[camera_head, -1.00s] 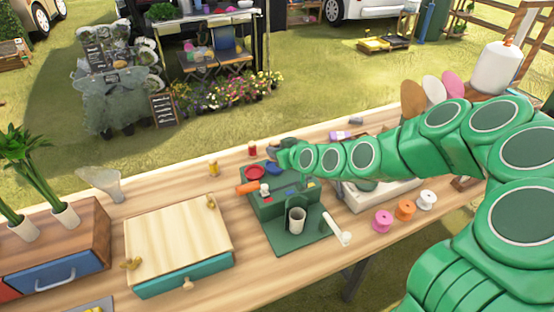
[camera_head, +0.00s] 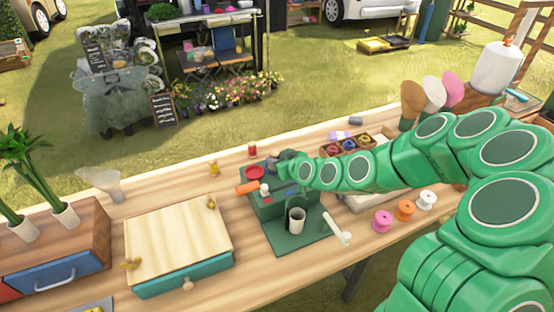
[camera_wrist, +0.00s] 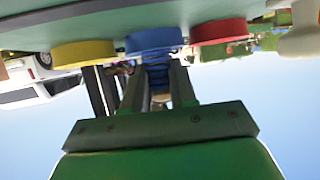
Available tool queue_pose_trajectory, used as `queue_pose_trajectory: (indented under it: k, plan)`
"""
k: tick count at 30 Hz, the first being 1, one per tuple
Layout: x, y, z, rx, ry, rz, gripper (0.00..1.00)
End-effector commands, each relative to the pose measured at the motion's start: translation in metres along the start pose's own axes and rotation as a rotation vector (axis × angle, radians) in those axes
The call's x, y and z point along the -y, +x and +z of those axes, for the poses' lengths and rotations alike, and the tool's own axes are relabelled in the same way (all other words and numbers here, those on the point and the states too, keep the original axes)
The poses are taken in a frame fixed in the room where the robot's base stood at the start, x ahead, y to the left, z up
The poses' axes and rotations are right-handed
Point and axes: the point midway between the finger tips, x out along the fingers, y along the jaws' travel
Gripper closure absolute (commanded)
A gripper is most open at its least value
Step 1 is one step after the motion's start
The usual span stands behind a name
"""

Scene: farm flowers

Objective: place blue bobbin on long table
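The long wooden table (camera_head: 120,212) crosses the head view, with a green stand (camera_head: 268,208) on it. A round red dish (camera_head: 255,172) is on the stand's back. My gripper (camera_head: 279,164) is just right of it and hides most of what is there. The wrist view looks upside down. It shows yellow (camera_wrist: 84,53), blue (camera_wrist: 154,40) and red (camera_wrist: 217,31) discs on a green surface. My fingers (camera_wrist: 157,78) point at the blue disc, with a narrow blue ribbed part between them, perhaps the blue bobbin. I cannot tell whether they grip it.
Pink (camera_head: 382,221), orange (camera_head: 405,210) and white (camera_head: 426,201) spools stand at the front right. A dark box of colored items (camera_head: 345,146) is behind my arm. A wooden box with a teal drawer (camera_head: 183,245) is at left. Bare table lies between that box and the stand.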

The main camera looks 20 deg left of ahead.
Motion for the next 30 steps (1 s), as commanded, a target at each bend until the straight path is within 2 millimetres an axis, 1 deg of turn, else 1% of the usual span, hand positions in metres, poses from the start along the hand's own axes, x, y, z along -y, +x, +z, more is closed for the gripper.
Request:
queue_pose_trajectory:
  k: [1,5,18,23,30]
  plan:
    - [0.0,0.0,0.0,0.0,0.0,0.0,0.68]
    - [0.0,0.0,0.0,0.0,0.0,0.0,0.48]
    - [0.0,0.0,-0.001,-0.001,0.002,0.001,0.48]
    - [-0.001,-0.014,-0.001,-0.001,0.001,0.001,0.48]
    - [0.0,-0.039,-0.002,-0.001,-0.002,0.002,0.48]
